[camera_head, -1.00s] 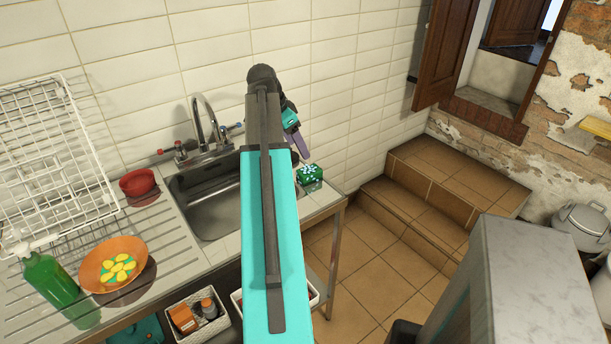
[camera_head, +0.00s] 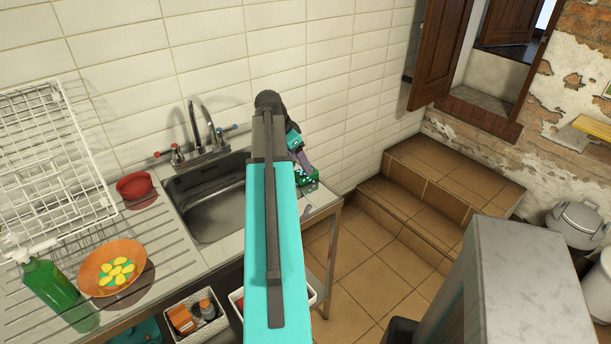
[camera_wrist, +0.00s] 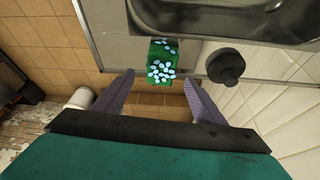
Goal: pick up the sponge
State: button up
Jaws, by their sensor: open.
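The sponge, a green block with pale spots, stands on the counter's right end beside the sink. It shows in the head view (camera_head: 311,183), partly hidden behind my gripper, and in the wrist view (camera_wrist: 160,62). My gripper (camera_wrist: 159,77) is open, its two purple fingers spread apart. In the wrist view the sponge lies just beyond and between the fingertips, with nothing held. In the head view my gripper (camera_head: 304,162) is just above and left of the sponge; whether it touches is unclear.
The metal sink (camera_head: 208,205) lies left of my arm. A dark round object (camera_wrist: 226,67) stands close to the sponge. A white tiled wall (camera_head: 320,60) rises behind the counter. An orange bowl (camera_head: 88,275), green bottle (camera_head: 50,287) and red bowl (camera_head: 134,186) stand farther left.

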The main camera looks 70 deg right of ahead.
jog(key=shift+x, duration=0.75)
jog(key=shift+p+x, duration=1.2)
jog(key=shift+x, duration=1.4)
jog(key=shift+w, duration=0.1)
jog(key=c, duration=1.1)
jog(key=shift+r, duration=0.15)
jog(key=shift+r+b, duration=0.9)
jog(key=shift+r, duration=0.75)
jog(key=a+b, duration=0.1)
jog(key=a, duration=0.4)
jog(key=a+r+b, duration=0.1)
jog(key=a, duration=0.4)
jog(key=w+a+b, duration=0.1)
jog(key=a, duration=0.5)
jog(key=shift+r+b, duration=0.2)
jog(key=shift+b, duration=0.15)
